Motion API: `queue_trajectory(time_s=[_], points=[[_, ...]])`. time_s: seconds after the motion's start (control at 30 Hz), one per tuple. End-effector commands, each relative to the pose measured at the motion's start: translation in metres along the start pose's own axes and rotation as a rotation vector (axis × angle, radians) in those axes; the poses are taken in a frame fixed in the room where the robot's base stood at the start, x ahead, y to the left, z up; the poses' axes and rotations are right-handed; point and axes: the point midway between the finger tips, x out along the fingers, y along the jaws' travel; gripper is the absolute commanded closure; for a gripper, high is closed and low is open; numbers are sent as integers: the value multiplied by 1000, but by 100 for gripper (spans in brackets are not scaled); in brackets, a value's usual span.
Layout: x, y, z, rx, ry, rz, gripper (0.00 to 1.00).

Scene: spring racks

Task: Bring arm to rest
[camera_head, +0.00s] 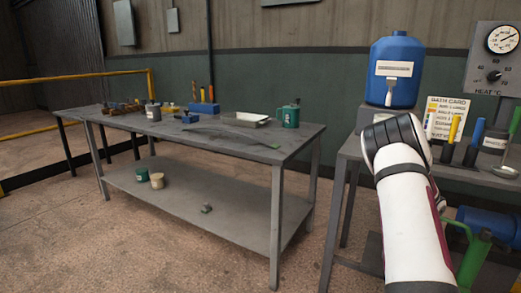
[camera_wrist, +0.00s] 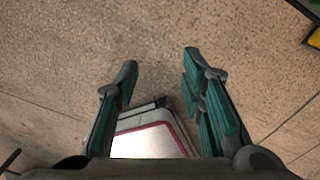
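My arm shows at the lower right of the head view, white with a dark joint, in front of the right-hand table. My gripper (camera_wrist: 155,85) shows in the wrist view with its two teal-padded fingers spread wide apart. Nothing is between the fingertips but a view of the bare floor (camera_wrist: 150,40). A white panel with a dark red edge, which looks like part of my own base, lies beyond and below the fingers. In the head view the gripper itself is hidden behind the arm.
A long grey workbench (camera_head: 180,200) with tools, cans and a green mug (camera_head: 290,117) stands at left and centre. The right-hand table (camera_head: 352,146) holds a blue container (camera_head: 394,88), a bath card (camera_head: 446,112) and coloured-handled tools. A yellow rail (camera_head: 100,75) runs at far left. Floor in front is clear.

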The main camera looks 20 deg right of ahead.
Motion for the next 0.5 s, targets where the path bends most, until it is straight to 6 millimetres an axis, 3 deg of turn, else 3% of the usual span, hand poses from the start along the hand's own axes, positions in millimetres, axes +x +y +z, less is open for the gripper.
queue_trajectory(time_s=[0.27, 0.5], points=[[-63, 73, -3, -333, -35, 90, 64], [-146, 170, -39, -855, -95, 188, 64]])
